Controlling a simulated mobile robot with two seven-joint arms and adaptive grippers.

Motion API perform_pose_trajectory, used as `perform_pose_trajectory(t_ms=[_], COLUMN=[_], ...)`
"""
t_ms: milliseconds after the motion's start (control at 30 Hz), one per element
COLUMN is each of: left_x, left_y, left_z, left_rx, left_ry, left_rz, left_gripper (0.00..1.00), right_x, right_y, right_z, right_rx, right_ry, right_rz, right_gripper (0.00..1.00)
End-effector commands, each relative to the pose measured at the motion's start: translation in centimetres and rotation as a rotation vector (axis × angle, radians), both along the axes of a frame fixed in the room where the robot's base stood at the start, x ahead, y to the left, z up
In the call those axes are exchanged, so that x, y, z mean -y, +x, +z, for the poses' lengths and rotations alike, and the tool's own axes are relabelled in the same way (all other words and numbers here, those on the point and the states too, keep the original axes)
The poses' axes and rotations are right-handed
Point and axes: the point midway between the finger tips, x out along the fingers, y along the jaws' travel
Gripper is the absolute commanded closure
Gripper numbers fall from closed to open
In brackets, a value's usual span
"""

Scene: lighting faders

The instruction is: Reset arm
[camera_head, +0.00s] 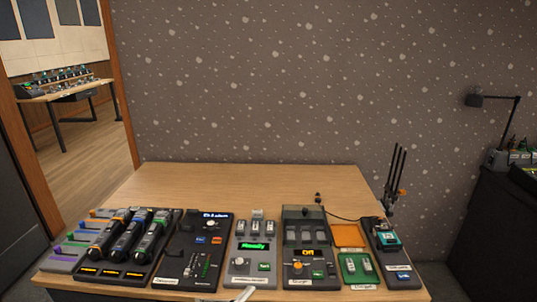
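A row of control devices stands along the front of the wooden table (200,180). A fader console (204,250) with a small lit display, a knob and sliders is left of the middle. Right of it is a grey unit (250,250) with a green display that seems to read "Ready". Next to that, a dark unit (312,265) has an orange display that seems to read "Off" and an orange knob. The small labels are too blurred to read surely. No part plainly marked "reset" or "arm" can be told.
A charging tray (112,273) with several handheld devices is at the left. A green switch box (359,268), an orange tray (348,236) and a dark unit with a teal part (396,260) are at the right. Dark upright rods (395,175) rise behind. The table's back is mostly clear.

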Motion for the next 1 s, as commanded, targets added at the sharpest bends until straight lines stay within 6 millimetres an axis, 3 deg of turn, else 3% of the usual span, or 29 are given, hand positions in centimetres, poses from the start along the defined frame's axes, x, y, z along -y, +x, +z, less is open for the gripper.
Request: perform_pose_trajectory(t_ms=[167,300,433,600,1000], left_x=[-6.2,-10.9,-14.0,-15.9,-16.1], left_y=[-4.8,-10.1,-14.8,-18.1,-18.5], left_z=[-6.5,-11.5,-14.6,-16.4,-16.7], left_rx=[-0.376,-0.64,-0.817,-0.924,-0.938], left_ry=[-0.177,-0.298,-0.377,-0.427,-0.433], left_rz=[0.2,0.36,0.476,0.554,0.563], left_gripper=[0.65,0.65,0.65,0.65,0.65], right_x=[0.0,-0.1,-0.1,-0.1,-0.2], right_y=[-0.5,-0.6,-0.6,-0.7,-0.9], right_z=[0.6,0.7,1.0,0.9,0.6], right_rx=[-0.007,-0.011,-0.01,-0.014,-0.022], right_ry=[0.005,0.009,0.012,0.013,0.013], right_rz=[-0.001,-0.002,-0.002,-0.003,-0.003], right_gripper=[1.0,1.0,1.0,1.0,1.0])
